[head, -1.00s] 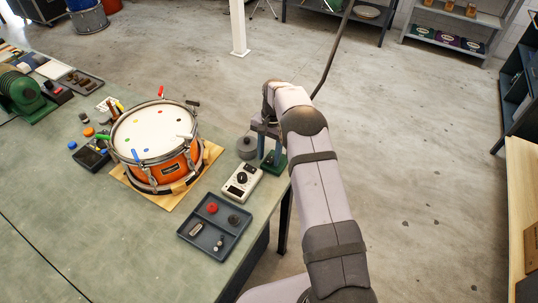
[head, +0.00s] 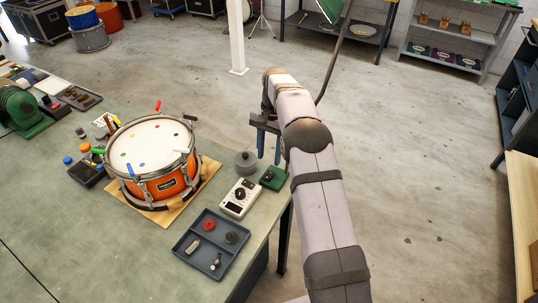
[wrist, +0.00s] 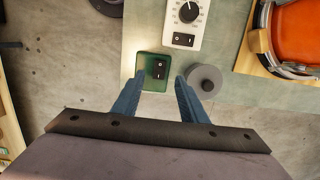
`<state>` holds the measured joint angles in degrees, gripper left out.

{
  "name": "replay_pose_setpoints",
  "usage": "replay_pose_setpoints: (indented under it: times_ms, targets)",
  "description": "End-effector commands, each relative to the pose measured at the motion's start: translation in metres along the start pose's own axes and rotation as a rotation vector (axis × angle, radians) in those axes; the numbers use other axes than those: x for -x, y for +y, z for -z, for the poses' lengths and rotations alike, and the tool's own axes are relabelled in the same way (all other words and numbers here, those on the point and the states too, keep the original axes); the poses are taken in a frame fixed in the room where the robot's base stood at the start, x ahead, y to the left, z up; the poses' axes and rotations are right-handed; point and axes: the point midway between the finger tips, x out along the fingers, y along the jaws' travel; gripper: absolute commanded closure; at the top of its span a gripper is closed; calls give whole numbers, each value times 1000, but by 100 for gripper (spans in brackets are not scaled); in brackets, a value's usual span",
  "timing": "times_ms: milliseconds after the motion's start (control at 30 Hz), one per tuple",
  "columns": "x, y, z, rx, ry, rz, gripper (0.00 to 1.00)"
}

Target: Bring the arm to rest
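A small green box with a black switch (wrist: 153,72) lies below the fingers on the bench. It also shows in the head view (head: 273,179), apart from the fingertips. My arm reaches out from the bottom of the head view.
Near the green box are a grey round weight (head: 246,162), a white dial meter (head: 240,197) and a tray of small parts (head: 211,245). An orange snare drum (head: 150,150) stands on a wooden board to the left. Open floor lies right of the bench.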

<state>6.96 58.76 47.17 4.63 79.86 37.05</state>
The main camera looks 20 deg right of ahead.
Motion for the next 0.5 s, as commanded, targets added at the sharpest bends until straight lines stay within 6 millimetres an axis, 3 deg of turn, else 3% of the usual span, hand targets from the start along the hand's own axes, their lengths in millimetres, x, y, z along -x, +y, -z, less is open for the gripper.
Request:
replay_pose_setpoints:
  times_ms: [333,500]
  targets:
    - [3,1,-5,18,4,0,61]
    - [14,9,-21,82,15,-4,61]
